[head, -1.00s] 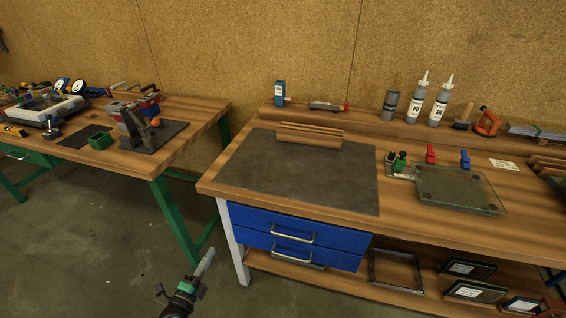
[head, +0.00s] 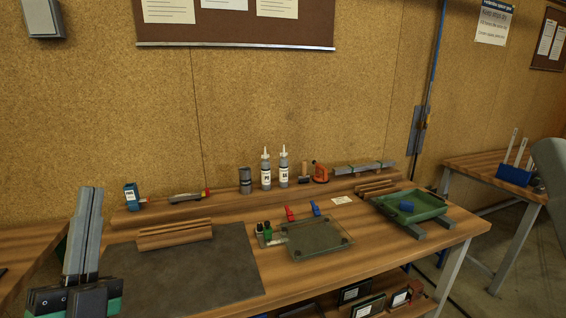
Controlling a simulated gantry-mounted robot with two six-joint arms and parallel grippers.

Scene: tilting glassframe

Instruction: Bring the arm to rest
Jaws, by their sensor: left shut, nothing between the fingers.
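My left gripper (head: 84,232) stands upright at the lower left of the head view, in front of the bench's left end. Its two grey fingers lie together and hold nothing. It covers part of the bench's left edge and does not visibly touch anything. My right gripper is not in view.
The wooden bench (head: 367,246) carries a dark mat (head: 190,268), wooden strips (head: 174,235), a glass plate (head: 318,248) with clamps, bottles (head: 266,170) on a back ledge and a green tray (head: 424,206). Another table (head: 490,167) stands at the right.

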